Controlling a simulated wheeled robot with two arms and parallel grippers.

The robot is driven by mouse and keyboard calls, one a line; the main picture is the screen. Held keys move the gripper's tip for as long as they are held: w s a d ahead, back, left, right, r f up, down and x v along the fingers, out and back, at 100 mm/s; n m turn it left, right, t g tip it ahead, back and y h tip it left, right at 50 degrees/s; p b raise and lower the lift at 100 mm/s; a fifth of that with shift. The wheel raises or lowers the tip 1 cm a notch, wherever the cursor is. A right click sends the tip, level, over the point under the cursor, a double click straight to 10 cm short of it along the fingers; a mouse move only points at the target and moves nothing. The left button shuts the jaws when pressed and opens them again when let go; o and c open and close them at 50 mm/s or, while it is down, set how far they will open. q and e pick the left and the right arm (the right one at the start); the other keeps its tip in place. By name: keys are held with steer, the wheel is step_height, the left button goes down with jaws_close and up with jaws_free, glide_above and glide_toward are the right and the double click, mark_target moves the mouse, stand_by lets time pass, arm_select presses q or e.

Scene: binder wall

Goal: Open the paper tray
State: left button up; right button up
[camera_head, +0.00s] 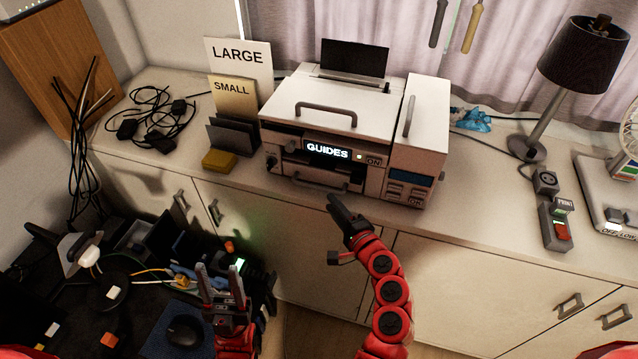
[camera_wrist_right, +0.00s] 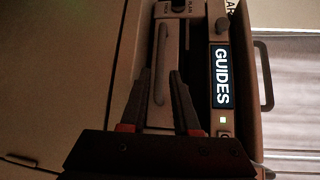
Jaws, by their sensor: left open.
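The white printer (camera_head: 345,118) stands on the cabinet top with its "GUIDES" display (camera_head: 328,151) lit. Its paper tray (camera_head: 325,175) is low in the front, below the display, and looks pushed in. A grey bar handle (camera_head: 318,184) crosses the tray front; it also shows in the right wrist view as a pale upright bar (camera_wrist_right: 161,60). My right gripper (camera_head: 336,205) is just in front of the tray. In the wrist view its fingers (camera_wrist_right: 160,82) are apart, one to each side of the handle's line; contact cannot be told. My left gripper (camera_head: 220,270) is open and empty, low and left.
"LARGE" (camera_head: 238,62) and "SMALL" (camera_head: 233,92) paper signs and a yellow block (camera_head: 219,160) stand left of the printer. Black cables (camera_head: 150,112) lie farther left. A lamp (camera_head: 530,146) and a red-switched power strip (camera_head: 555,226) are at the right. The cabinet top's front edge is below the tray.

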mark_target(321, 190)
steer(key=p+x, duration=0.1)
steer(key=x, duration=0.7)
steer(key=shift+w+p, duration=0.2)
steer(key=shift+p, duration=0.15)
jaws_close()
stand_by(1.0)
